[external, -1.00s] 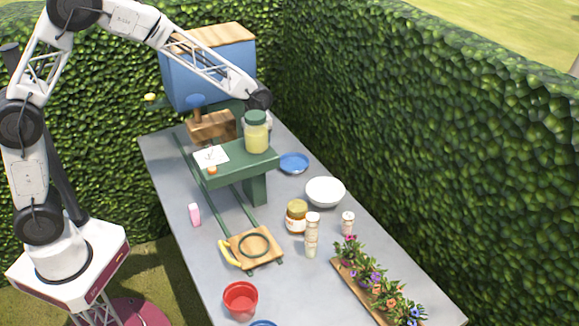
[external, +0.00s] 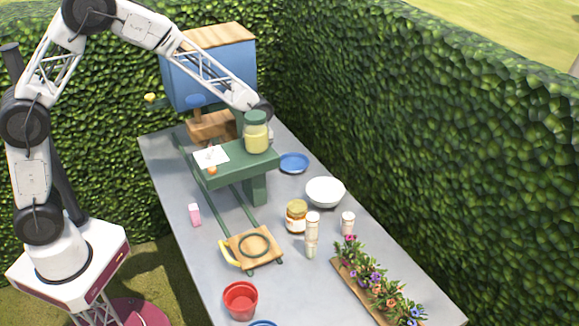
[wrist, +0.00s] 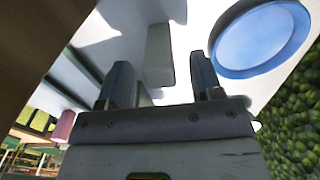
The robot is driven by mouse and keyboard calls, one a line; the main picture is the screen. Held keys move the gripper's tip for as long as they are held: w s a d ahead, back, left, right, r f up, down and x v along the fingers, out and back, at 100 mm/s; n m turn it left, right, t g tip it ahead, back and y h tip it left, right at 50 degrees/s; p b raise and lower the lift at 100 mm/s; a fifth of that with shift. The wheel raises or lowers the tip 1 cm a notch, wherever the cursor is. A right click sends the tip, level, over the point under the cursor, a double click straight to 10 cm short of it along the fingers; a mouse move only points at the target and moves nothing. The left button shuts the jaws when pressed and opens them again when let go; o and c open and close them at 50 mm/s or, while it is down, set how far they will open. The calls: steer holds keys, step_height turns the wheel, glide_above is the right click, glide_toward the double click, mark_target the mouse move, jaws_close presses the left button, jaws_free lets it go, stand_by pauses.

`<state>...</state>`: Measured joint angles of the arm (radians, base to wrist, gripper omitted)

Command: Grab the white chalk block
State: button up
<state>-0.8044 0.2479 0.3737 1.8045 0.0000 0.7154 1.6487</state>
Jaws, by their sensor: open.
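A pale whitish block (wrist: 158,55), which looks like the white chalk block, stands out in the wrist view near the top middle. My gripper (wrist: 160,72) is open, with one dark finger on each side of the block's near end. Gaps show between the block and both fingers, and I cannot tell how deep it sits between them. In the external view my fingers and the block are hidden behind the green stand (external: 235,163) and the jar with a green lid (external: 256,134).
A blue plate (external: 294,163) lies right of the stand; it also shows in the wrist view (wrist: 262,38). A white bowl (external: 325,191), a honey-coloured jar (external: 296,216) and a flower planter (external: 377,287) stand nearer. A blue box with a wooden roof (external: 215,70) stands behind. Hedges border the table.

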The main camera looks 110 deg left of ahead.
steer(key=shift+f, duration=1.2)
steer(key=c, duration=1)
steer(key=shift+r, duration=0.1)
step_height(320, 180, up, 18)
steer(key=shift+f, duration=0.1)
stand_by(0.3)
